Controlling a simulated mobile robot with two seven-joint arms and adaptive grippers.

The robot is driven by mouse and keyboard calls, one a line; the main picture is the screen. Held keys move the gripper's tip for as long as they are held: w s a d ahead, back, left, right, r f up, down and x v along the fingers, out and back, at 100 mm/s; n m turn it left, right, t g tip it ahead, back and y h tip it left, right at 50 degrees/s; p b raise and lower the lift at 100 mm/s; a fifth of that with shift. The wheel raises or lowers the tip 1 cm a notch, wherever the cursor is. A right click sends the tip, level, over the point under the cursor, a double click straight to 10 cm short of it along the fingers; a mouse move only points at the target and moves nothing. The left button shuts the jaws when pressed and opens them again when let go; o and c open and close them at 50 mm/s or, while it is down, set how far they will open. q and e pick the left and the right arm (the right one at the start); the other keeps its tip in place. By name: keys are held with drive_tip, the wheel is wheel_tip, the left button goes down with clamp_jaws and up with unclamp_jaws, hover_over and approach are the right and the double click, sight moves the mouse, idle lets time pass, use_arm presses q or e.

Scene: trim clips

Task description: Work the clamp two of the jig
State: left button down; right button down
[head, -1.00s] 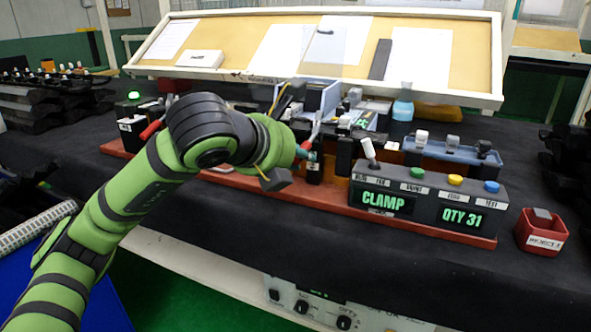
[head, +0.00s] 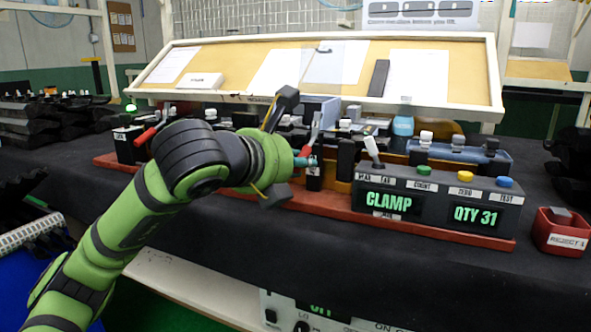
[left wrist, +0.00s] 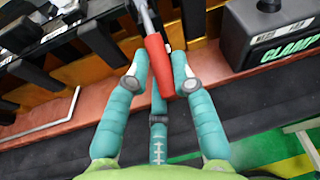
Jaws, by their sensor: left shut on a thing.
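My left gripper (head: 308,161) reaches in from the left to the middle of the jig, which has a reddish-brown base (head: 340,208). In the left wrist view its teal fingers (left wrist: 158,82) sit on either side of a red clamp handle (left wrist: 158,62) and are shut on it. A grey metal lever (left wrist: 147,18) runs up from this handle. In the head view the lever (head: 314,130) stands tilted just beyond the fingertips, and the red grip is mostly hidden. Another red handle (head: 146,136) shows at the jig's left end. I cannot read which number each clamp bears. My right gripper is not in view.
A control box (head: 440,205) at the jig's right front reads CLAMP and QTY 31, with coloured buttons and a white-tipped lever (head: 372,148) on top. A red reject bin (head: 560,232) stands at the right. A sloping board (head: 320,70) borders the back. Black cloth in front is clear.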

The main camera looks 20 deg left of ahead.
use_arm(q)
drive_tip(key=shift+r, duration=0.2)
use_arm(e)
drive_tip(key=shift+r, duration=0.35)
use_arm(q)
drive_tip(key=c, duration=1.1)
unclamp_jaws()
drive_tip(key=shift+o, duration=0.4)
drive_tip(key=shift+f, duration=0.1)
drive_tip(key=v, duration=1.2)
